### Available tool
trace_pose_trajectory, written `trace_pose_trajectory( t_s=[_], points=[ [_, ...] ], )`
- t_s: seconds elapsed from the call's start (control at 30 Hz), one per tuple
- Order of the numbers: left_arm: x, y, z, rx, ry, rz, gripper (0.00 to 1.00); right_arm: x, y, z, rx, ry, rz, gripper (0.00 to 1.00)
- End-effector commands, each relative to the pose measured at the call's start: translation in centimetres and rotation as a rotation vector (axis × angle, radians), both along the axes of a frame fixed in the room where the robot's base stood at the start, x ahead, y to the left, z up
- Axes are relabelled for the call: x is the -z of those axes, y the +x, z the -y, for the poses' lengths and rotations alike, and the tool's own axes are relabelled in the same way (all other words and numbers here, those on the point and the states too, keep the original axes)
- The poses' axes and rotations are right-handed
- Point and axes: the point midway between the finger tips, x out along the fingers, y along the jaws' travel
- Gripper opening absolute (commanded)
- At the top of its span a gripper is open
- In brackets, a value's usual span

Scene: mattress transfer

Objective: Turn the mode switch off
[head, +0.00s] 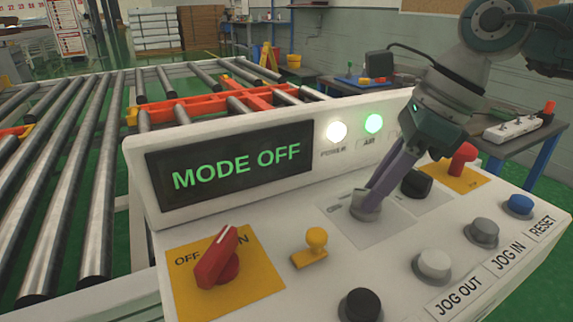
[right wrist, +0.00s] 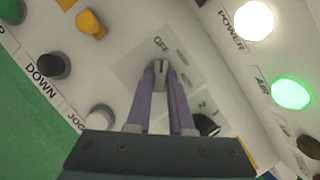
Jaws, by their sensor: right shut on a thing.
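The mode switch (head: 364,207) is a grey knob on a light grey plate in the middle of the white control panel. My right gripper (head: 369,192) is shut on the knob, its two purple fingers reaching down to it from the upper right. In the right wrist view the switch (right wrist: 160,68) sits between the fingertips, below the word OFF on the plate. The panel's display (head: 232,164) reads MODE OFF in green letters. My left gripper is not in view.
A red rotary handle (head: 216,262) on a yellow plate and a yellow knob (head: 316,240) stand left of the switch. A black knob (head: 416,184) is close on its right. Several push buttons line the front edge. Metal rollers (head: 60,190) lie behind the panel at left.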

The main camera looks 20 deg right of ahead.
Motion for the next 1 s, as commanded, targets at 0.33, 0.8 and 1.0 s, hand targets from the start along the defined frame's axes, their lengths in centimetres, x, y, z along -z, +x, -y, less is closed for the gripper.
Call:
trace_pose_trajectory(
  t_s=[0.33, 0.8, 1.0],
  points=[
    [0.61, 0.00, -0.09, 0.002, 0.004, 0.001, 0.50, -0.03, 0.04, 0.02, -0.048, 0.000, 0.000, 0.00],
    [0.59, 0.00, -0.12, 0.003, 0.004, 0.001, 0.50, -0.02, 0.02, 0.02, -0.047, -0.001, -0.001, 0.40],
    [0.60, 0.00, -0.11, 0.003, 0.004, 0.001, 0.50, 0.00, 0.02, 0.02, -0.045, -0.001, 0.000, 0.50]
  ],
)
